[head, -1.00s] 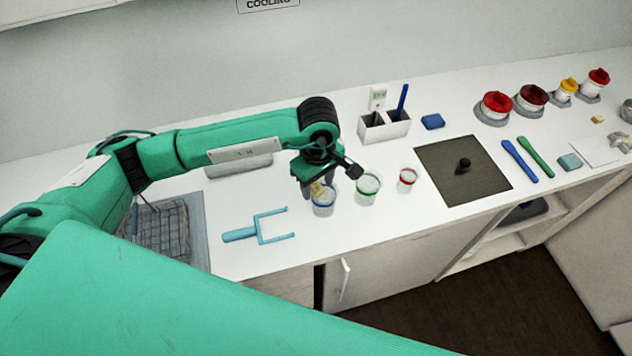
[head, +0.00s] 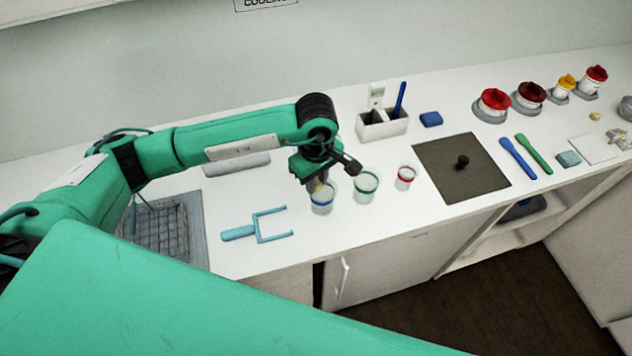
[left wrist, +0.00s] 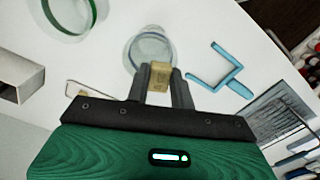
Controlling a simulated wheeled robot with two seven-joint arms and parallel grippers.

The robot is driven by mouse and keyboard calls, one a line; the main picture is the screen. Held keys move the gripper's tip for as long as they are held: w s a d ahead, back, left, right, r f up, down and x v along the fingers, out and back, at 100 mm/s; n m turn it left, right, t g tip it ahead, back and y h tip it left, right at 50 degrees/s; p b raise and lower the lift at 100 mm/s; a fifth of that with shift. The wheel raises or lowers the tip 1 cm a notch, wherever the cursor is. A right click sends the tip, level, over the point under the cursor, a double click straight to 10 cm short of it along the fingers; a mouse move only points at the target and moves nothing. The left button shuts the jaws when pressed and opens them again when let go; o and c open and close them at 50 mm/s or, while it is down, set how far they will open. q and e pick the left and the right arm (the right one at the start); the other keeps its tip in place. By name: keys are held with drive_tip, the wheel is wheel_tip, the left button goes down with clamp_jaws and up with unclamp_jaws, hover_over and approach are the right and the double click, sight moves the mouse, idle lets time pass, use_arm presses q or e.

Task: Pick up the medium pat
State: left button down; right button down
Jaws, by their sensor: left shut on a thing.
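My left gripper (head: 319,183) is shut on a small tan pat, at the blue-rimmed clear cup (head: 322,203). In the left wrist view the pat (left wrist: 159,84) sits between the two dark fingertips and bears faint marks I cannot read. The blue-rimmed cup (left wrist: 150,48) is just beyond it there. I cannot tell whether the pat is above the rim or partly inside. I cannot tell its size class either. A small yellow piece (head: 595,117) lies at the far right of the counter. My right gripper is not in view.
A green-rimmed cup (head: 366,190) and a red-rimmed cup (head: 405,178) stand to the right. A light-blue fork (head: 240,233) lies left. A dark mat (head: 440,180) with a black knob, blue and green spatulas (head: 533,153) and red-topped jars (head: 493,103) are further right.

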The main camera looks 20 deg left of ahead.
use_arm(q)
wheel_tip(320, 180, up, 19)
drive_tip(key=b, duration=0.5)
drive_tip(key=shift+r, duration=0.1)
